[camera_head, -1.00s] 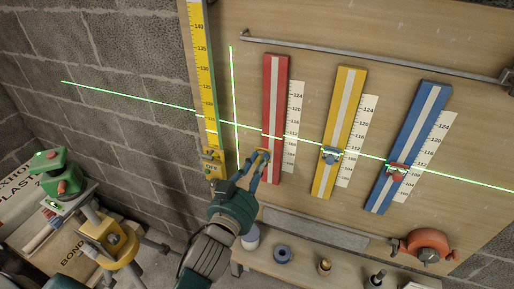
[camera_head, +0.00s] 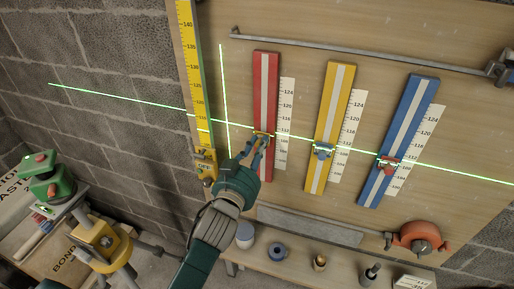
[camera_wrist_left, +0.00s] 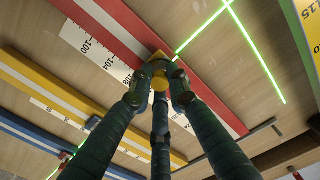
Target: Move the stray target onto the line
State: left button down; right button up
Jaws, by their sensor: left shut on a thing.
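My left gripper (camera_head: 259,142) is shut on the yellow target (camera_head: 262,134) on the red rail (camera_head: 267,85). The yellow target is at about the height of the green laser line (camera_head: 120,99); fingers partly cover it. In the left wrist view, the fingers (camera_wrist_left: 160,83) close around the yellow target (camera_wrist_left: 158,57) against the red rail (camera_wrist_left: 112,25). The blue target (camera_head: 323,151) on the yellow rail (camera_head: 334,95) and the red target (camera_head: 388,165) on the blue rail (camera_head: 413,105) have the line crossing near their tops. My right gripper is out of view.
White scales stand beside the rails. A yellow measuring staff (camera_head: 189,60) is at left, and a metal pipe (camera_head: 350,52) runs above. A low shelf below holds a blue ring (camera_head: 278,251) and small items. A green-topped laser tool (camera_head: 42,178) stands on a yellow tripod at far left.

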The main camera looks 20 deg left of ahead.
pick_arm(q)
jog(key=shift+r, duration=0.1)
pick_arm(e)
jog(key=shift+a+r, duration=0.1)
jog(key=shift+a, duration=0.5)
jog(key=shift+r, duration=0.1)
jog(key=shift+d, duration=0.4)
pick_arm(q)
jog(key=shift+p, duration=0.55)
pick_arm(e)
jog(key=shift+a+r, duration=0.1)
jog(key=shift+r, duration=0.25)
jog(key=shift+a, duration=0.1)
pick_arm(q)
jog(key=shift+w, duration=0.45)
dwell(0.8)
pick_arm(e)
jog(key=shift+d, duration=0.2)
